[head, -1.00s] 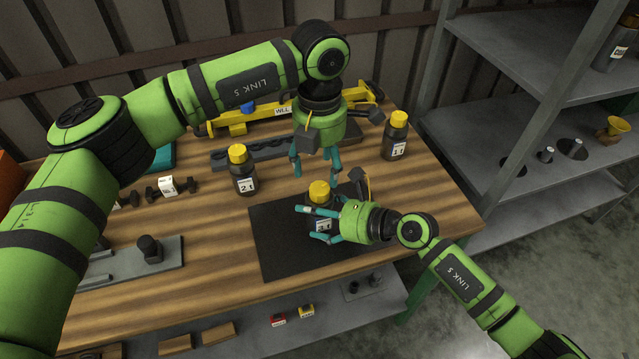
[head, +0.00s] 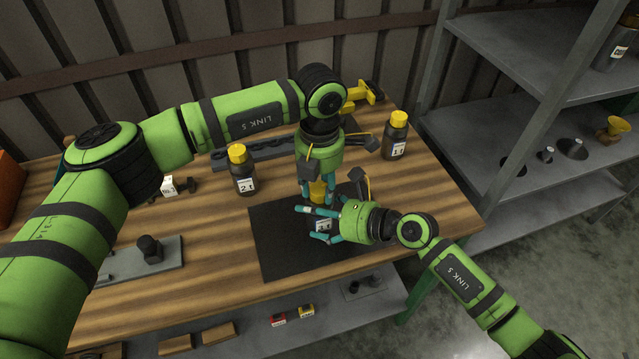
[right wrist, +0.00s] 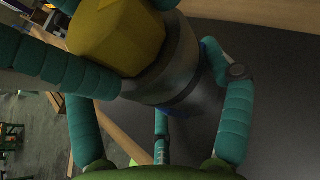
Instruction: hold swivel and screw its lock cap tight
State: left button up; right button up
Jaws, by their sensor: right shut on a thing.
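The swivel, a grey cylinder with a pale label (head: 322,226), stands upright over the black mat (head: 275,245). My right gripper (head: 322,224) is shut around its body from the right. The yellow lock cap (head: 318,191) sits on top of the swivel; it fills the upper left of the right wrist view (right wrist: 115,35). My left gripper (head: 318,190) points down from above, its teal fingers on either side of the cap. Whether they press on the cap I cannot tell. The fingers hide part of the cap, and my right gripper hides much of the body.
Dark bottles with yellow caps stand at left (head: 244,172) and at right (head: 396,138) of my left gripper. A grey plate with a dark block (head: 149,249) lies at the table's left. The mat's front left is clear. A grey shelf (head: 500,115) stands at right.

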aim_at(319, 189)
pick_arm(q)
jog(key=shift+s+f+m, duration=0.1)
jog(key=shift+m, duration=1.5)
jog(key=o, duration=1.1)
jog(key=shift+o, duration=0.2)
jog(key=shift+r, duration=0.2)
jog(key=shift+r, duration=3.85)
